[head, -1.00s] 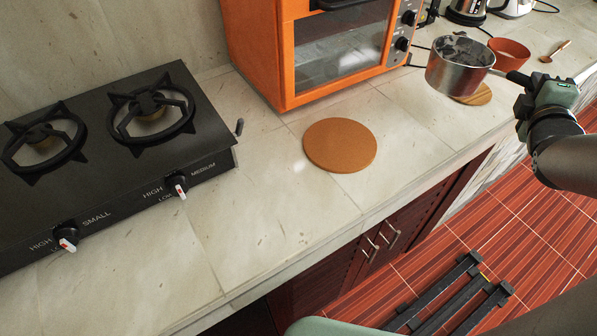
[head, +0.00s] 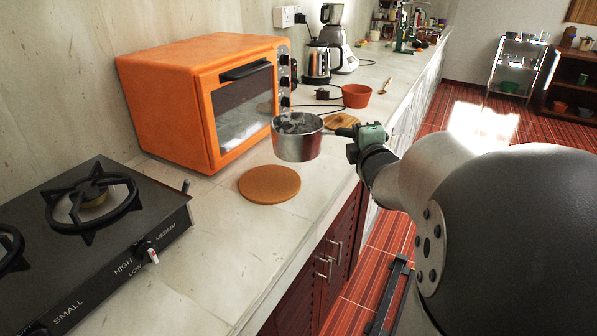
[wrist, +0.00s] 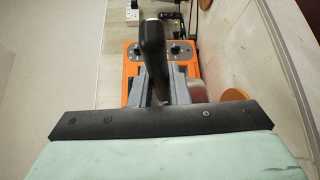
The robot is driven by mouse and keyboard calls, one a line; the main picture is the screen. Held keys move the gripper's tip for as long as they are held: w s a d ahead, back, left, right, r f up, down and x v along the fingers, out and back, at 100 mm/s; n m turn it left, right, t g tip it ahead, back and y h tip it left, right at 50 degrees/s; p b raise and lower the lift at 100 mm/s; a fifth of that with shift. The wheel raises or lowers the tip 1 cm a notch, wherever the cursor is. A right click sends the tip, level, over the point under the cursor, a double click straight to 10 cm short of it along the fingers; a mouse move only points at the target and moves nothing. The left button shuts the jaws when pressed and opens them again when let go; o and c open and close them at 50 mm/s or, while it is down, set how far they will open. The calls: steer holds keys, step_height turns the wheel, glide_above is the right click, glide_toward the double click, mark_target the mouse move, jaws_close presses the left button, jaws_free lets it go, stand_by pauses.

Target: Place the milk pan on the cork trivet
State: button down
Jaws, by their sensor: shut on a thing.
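The milk pan (head: 297,143) is a steel pot with a dark handle, held in the air above the counter in the head view. My gripper (head: 352,134) is shut on its handle (wrist: 152,50), which stands between the fingers in the wrist view. The pan looks level. The cork trivet (head: 269,184) is a flat brown disc lying bare on the counter, in front of the oven. In the picture the pan is above and to the right of the trivet. The pan's body is mostly hidden in the wrist view.
An orange toaster oven (head: 165,110) stands behind the trivet. A black gas stove (head: 100,235) is at the left. A round wooden board (head: 342,121), a terracotta bowl (head: 357,95) and a kettle (head: 317,64) are farther along the counter. The counter around the trivet is clear.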

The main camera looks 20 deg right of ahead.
steer(key=w+a+f, duration=0.3)
steer(key=a+f, duration=0.4)
steer(key=f, duration=0.3)
steer(key=shift+w, duration=0.4)
steer(key=shift+f+b, duration=0.25)
steer(key=shift+b, duration=0.3)
steer(key=c, duration=1.4)
jaws_free()
